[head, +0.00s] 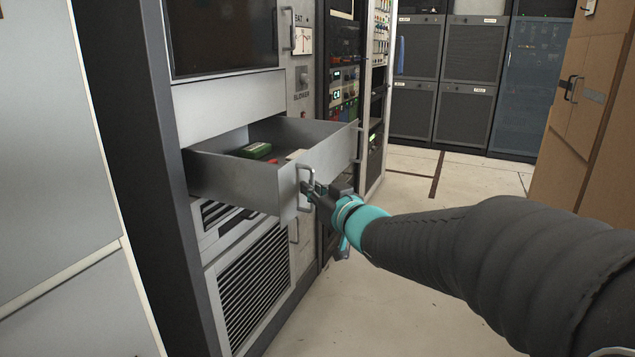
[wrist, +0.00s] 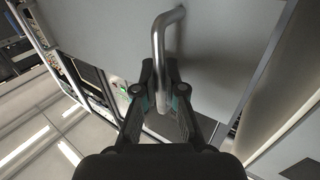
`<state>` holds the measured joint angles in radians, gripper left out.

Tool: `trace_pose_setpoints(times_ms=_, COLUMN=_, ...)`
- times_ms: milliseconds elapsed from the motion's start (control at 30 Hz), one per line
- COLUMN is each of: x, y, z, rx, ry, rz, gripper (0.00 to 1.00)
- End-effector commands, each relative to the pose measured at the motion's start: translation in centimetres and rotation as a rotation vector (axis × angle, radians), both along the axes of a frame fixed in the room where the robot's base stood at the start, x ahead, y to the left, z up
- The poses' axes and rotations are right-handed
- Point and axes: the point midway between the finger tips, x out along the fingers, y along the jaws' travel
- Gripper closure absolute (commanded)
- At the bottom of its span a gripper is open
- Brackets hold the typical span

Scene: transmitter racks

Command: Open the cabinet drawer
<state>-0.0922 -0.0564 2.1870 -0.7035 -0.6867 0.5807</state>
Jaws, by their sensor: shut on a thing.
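The grey cabinet drawer (head: 320,160) is pulled well out of the rack in the head view, and its inside shows. A green item (head: 256,150) and a small red item (head: 272,162) lie in it. The drawer has two bar handles on its front. My gripper (head: 308,190) is shut on the near, left handle (head: 299,172). In the wrist view, the fingers of my gripper (wrist: 161,88) close around the lower part of the metal handle (wrist: 160,42), against the grey drawer front (wrist: 220,60).
A louvred panel (head: 254,280) sits below the drawer and a dark panel (head: 222,38) above it. Dark racks (head: 462,55) stand at the back. A brown cabinet (head: 590,120) stands at the right. The pale floor (head: 440,275) between is clear.

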Motion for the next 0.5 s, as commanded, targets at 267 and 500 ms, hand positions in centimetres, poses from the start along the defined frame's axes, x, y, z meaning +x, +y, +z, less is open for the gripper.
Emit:
trace_pose_setpoints(times_ms=267, x=-0.27, y=0.07, z=0.02, rx=0.001, ry=-0.001, rz=0.007, gripper=1.00)
trace_pose_setpoints(times_ms=500, x=-0.24, y=-0.01, z=0.03, rx=0.001, ry=-0.002, rz=0.006, gripper=0.80)
